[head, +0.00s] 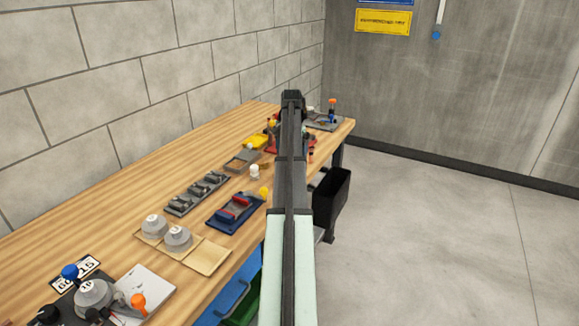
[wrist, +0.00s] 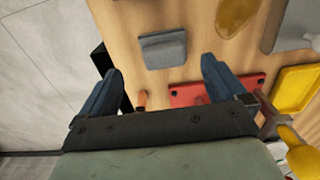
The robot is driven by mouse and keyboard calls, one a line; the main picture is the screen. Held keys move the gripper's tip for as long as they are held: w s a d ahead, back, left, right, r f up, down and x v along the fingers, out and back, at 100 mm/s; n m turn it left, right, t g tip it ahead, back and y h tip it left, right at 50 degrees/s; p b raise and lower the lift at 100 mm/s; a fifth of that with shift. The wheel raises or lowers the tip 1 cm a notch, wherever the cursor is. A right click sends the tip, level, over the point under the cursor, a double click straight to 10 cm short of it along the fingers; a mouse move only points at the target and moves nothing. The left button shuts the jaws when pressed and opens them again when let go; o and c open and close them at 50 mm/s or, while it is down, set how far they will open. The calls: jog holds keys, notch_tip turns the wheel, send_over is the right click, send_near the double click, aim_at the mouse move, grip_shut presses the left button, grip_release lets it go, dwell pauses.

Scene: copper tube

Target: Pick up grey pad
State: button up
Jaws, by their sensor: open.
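The grey pad (wrist: 163,50) is a small, roughly square block lying on the wooden bench in the wrist view. My gripper (wrist: 160,68) is open, with one blue-grey finger at lower left of the pad and the other at lower right. The pad shows between and just beyond the fingertips, with nothing held. I cannot tell the height of the fingers above it. In the head view my gripper (head: 292,98) is at the far end of the bench, and my arm hides much of that area. I cannot make out the pad there.
In the wrist view a red plate (wrist: 186,94) lies near the right finger, with a small copper-coloured cylinder (wrist: 141,99) between the fingers. A yellow tray (wrist: 296,92) and an amber patch (wrist: 236,16) are to the right. A black bin (head: 332,195) stands beside the bench (head: 120,195).

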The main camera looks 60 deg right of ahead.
jog(key=f, duration=0.4)
jog(key=shift+w+a+f, duration=0.15)
jog(key=shift+w+f, duration=0.15)
jog(key=shift+f, duration=0.1)
jog(key=c, duration=1.1)
jog(key=shift+c, duration=0.2)
notch_tip(320, 180, up, 10)
jog(key=o, duration=0.5)
jog(key=c, duration=0.4)
